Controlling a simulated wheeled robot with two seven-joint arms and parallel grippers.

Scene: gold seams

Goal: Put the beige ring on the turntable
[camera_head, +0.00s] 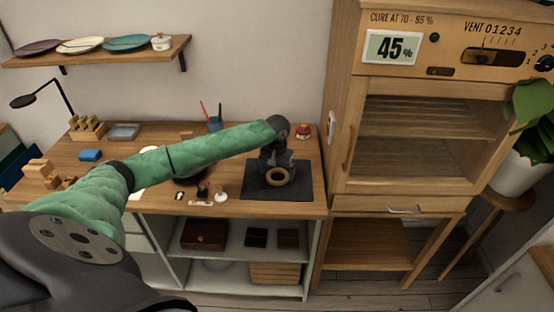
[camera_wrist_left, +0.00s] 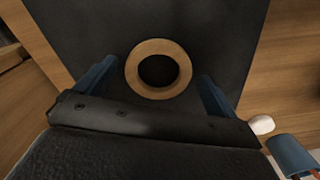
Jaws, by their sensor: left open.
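The beige ring (camera_head: 268,178) lies flat on a dark mat (camera_head: 300,188) at the right end of the wooden desk. My left gripper (camera_head: 278,164) is over the mat, at the far side of the ring in the head view. In the left wrist view the ring (camera_wrist_left: 131,72) lies between the two blue fingers of my left gripper (camera_wrist_left: 157,70). They are open, with a gap on each side of it. A dark round thing (camera_head: 187,181), perhaps the turntable, is partly hidden behind my left forearm. My right gripper is not in view.
Small tools and a white-knobbed piece (camera_head: 221,197) lie along the desk's front edge. A red-topped jar (camera_head: 302,131) and a pen cup (camera_head: 215,124) stand at the back. A tall wooden cabinet (camera_head: 343,150) borders the desk on the right.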

